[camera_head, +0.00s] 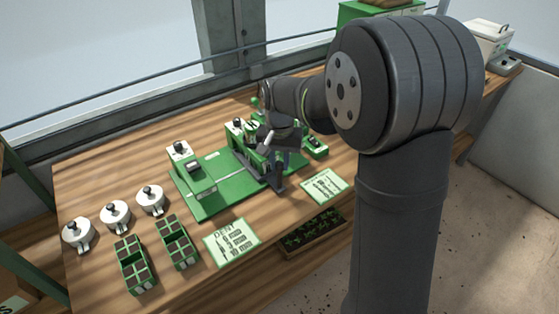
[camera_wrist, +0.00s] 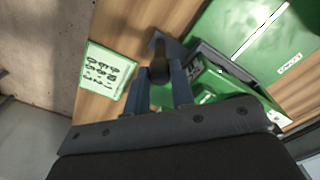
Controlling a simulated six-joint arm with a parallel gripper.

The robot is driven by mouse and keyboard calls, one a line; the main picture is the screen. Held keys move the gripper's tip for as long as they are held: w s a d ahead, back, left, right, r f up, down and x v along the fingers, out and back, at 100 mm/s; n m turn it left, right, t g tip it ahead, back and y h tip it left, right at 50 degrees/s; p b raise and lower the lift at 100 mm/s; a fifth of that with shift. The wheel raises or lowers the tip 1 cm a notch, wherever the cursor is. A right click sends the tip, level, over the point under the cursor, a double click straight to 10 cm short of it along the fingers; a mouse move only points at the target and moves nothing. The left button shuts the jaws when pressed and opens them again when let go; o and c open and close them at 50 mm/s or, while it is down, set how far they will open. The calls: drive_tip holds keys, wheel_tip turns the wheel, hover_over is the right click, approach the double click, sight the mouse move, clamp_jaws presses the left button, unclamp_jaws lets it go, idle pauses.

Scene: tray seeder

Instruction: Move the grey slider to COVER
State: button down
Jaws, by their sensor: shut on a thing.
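The tray seeder is a green machine with a flat green base (camera_head: 208,205) on the wooden table. A dark grey slider part (camera_head: 277,184) shows at its right side, low beside the green housing. In the wrist view the dark grey slider (camera_wrist: 222,62) runs along the green body, with a dark rounded knob (camera_wrist: 158,48) at its end. My gripper (camera_wrist: 160,84) is shut on this knob, one finger on each side. In the head view my gripper (camera_head: 284,140) is at the machine's right part, its fingertips partly hidden. A small white label (camera_wrist: 290,64) on the green base is unreadable.
Several white round lidded pots (camera_head: 115,217) and two green cell trays (camera_head: 178,243) stand at the left. Instruction cards (camera_head: 232,243) lie along the front edge. A small green box (camera_head: 315,147) stands right of the machine. A seedling crate (camera_head: 312,238) sits below the tabletop.

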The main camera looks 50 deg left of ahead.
drive_tip(key=w, duration=1)
drive_tip(key=shift+w, duration=0.25)
drive_tip(key=c, duration=1.2)
unclamp_jaws()
drive_tip(key=shift+w, duration=0.1)
drive_tip(key=shift+c, duration=0.2)
drive_tip(key=shift+r, duration=0.15)
wheel_tip(320, 180, up, 17)
